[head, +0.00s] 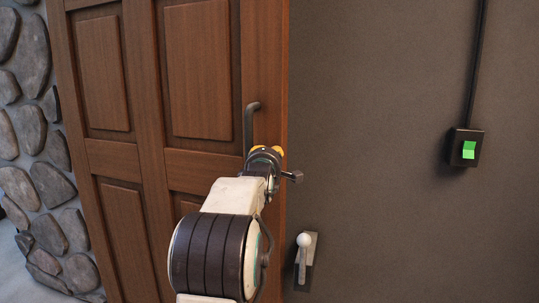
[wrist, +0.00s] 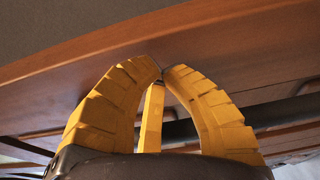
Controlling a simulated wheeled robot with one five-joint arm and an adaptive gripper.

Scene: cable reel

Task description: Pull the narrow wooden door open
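The narrow wooden door (head: 200,80) is brown and panelled, and stands at the left in the head view. Its dark upright bar handle (head: 249,128) is near the door's right edge. My gripper (head: 265,151) is at the lower part of the handle, which it partly hides. In the wrist view my yellow fingers (wrist: 161,71) curve inward, with their tips together close to the door face. The dark handle bar (wrist: 285,112) passes behind the fingers there. I cannot tell whether they enclose it.
A lever with a white knob (head: 304,241) is on the dark wall right of the door. A box with a lit green switch (head: 468,150) hangs farther right under a cable. A stone wall (head: 35,130) is at the far left.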

